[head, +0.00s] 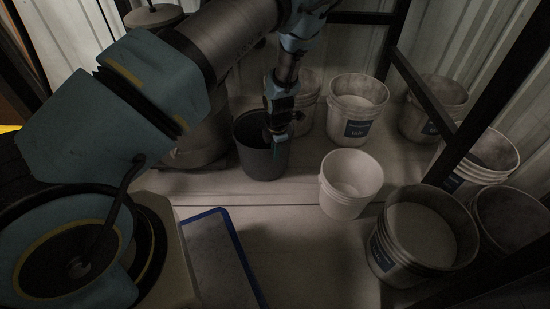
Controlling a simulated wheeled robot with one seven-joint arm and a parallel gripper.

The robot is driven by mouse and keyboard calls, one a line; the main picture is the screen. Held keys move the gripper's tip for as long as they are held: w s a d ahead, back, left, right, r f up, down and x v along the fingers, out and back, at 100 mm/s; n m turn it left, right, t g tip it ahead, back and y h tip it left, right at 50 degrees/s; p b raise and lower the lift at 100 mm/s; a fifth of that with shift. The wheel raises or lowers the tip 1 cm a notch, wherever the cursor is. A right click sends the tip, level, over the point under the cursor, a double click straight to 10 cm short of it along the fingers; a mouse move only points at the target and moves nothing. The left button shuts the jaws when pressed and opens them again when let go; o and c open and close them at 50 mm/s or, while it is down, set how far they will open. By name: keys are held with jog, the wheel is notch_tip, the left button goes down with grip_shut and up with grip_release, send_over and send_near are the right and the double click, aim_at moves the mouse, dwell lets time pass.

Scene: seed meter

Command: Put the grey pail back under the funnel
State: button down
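A dark grey pail (258,163) stands upright on the pale floor at the middle of the head view, beside a rounded metal base. My gripper (276,138) points down at the pail's right side, with its fingertips at or just inside the rim. The fingers are small and dark, so I cannot tell whether they are open or closed on the pail's wall. I cannot make out the funnel clearly; my arm covers much of the machine at the upper left.
An empty white pail (350,189) stands right of the grey one. Several filled, labelled pails stand behind and at right, including one at the back (357,112) and one in front (392,252). Dark frame bars cross the right side. A blue-edged panel (218,262) lies in front.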

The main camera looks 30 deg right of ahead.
jog(key=shift+f, duration=0.35)
jog(key=shift+f, duration=0.15)
jog(key=c, duration=1)
grip_release()
jog(key=shift+c, duration=0.2)
notch_tip(320, 180, up, 12)
jog(key=p, duration=0.5)
jog(key=shift+s+r+p, duration=0.2)
jog(key=shift+s+p, duration=0.2)
jog(key=shift+s, duration=0.05)
jog(key=shift+d, duration=0.1)
